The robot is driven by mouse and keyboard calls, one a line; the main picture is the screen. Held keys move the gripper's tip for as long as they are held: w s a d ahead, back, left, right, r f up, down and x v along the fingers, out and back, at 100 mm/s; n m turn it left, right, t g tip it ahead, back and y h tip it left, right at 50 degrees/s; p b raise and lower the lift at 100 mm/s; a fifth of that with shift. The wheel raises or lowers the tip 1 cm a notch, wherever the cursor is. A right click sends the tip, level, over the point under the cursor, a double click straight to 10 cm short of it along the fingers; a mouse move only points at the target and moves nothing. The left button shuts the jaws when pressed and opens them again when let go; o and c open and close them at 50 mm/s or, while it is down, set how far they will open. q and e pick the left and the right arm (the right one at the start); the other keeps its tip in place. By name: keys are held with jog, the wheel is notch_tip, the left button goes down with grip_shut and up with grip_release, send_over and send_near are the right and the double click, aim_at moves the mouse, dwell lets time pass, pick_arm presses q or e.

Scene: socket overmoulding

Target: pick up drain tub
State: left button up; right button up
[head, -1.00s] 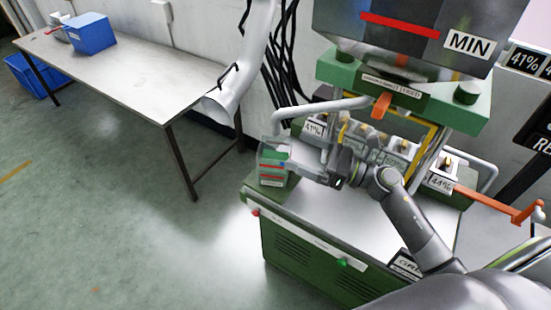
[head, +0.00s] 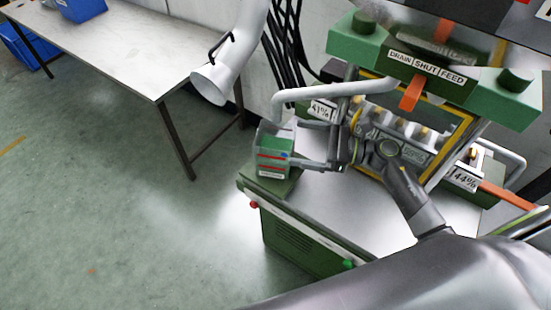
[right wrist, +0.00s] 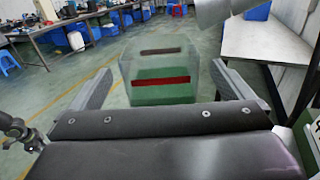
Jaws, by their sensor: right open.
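The drain tub (head: 275,150) is a clear, box-shaped tub with a red line on its front. It stands on a green ledge at the left end of the machine. It also shows in the right wrist view (right wrist: 160,75), see-through, with a red bar and a dark slot. My right gripper (head: 299,145) comes at it from the right, open, its fingers spread to either side of the tub's near end. In the right wrist view the fingers (right wrist: 163,68) flank the tub, with a gap at each side. Contact is not visible. My left gripper is not in view.
A white pipe (head: 330,90) runs just above and behind the tub. A grey duct (head: 232,55) hangs behind it. The machine's green press head (head: 430,65) with an orange lever stands to the right. A white table (head: 130,45) is at the left; the floor between is clear.

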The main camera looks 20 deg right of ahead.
aim_at(258, 133)
jog(key=x, duration=0.2)
jog(key=p+x, duration=0.1)
jog(key=x, duration=0.1)
jog(key=p+x, duration=0.1)
jog(key=x, duration=0.1)
jog(key=shift+w+a+r, duration=0.15)
jog(key=shift+a+r, duration=0.1)
jog(key=shift+r, duration=0.15)
jog(key=shift+w+a+f, duration=0.1)
jog(key=shift+w+a, duration=0.05)
jog(key=shift+a, duration=0.3)
jog(key=shift+d, duration=0.1)
jog(key=c, duration=1.4)
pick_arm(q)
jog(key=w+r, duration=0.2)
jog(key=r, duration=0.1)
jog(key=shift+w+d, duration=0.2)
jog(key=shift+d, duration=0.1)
pick_arm(e)
jog(key=shift+c, duration=0.7)
